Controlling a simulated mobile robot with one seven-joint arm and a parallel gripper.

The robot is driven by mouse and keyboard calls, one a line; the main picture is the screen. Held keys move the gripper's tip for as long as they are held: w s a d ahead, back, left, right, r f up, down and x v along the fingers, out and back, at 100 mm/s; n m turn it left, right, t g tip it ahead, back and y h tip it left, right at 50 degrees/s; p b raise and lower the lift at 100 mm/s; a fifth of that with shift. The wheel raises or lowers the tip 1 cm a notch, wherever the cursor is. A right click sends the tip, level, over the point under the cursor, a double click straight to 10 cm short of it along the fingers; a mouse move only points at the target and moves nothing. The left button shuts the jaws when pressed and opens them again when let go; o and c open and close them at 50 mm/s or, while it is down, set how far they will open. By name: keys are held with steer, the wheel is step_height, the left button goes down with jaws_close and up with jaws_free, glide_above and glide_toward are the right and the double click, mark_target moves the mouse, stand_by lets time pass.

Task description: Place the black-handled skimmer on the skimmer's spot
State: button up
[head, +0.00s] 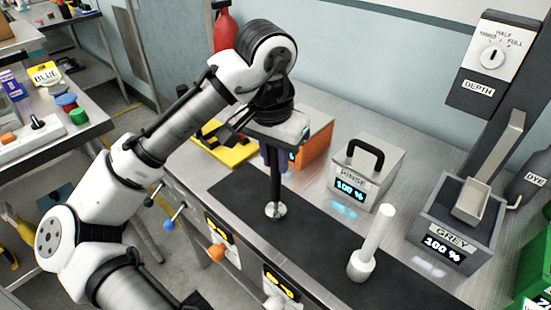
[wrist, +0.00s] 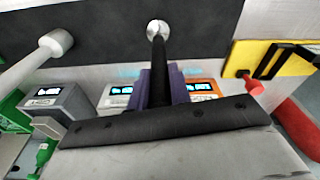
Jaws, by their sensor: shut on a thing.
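My gripper (head: 272,152), with purple fingers that show in the wrist view (wrist: 160,90), is shut on the black-handled skimmer (head: 275,185). The skimmer hangs upright, its round silvery end (head: 276,210) low over the black mat (head: 240,196); I cannot tell if it touches. In the wrist view its dark handle (wrist: 158,65) runs between the fingers to the bright end. A yellow board (head: 232,153) with black shapes lies behind my gripper, also in the wrist view (wrist: 243,57). I cannot tell for sure which place is the skimmer's spot.
A white-handled tool (head: 362,266) stands on the mat. The RINSE box (head: 383,165), with a black handle, and the GREY tank (head: 430,222) stand behind the mat. An orange box (head: 318,142) is close to my gripper. The mat's left part is clear.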

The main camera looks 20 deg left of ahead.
steer(key=shift+f, duration=0.1)
steer(key=o, duration=0.9)
steer(key=r, duration=0.4)
steer(key=s+r, duration=0.1)
steer(key=r, duration=0.7)
steer(key=shift+s+a+r, duration=0.1)
steer(key=shift+s, duration=0.1)
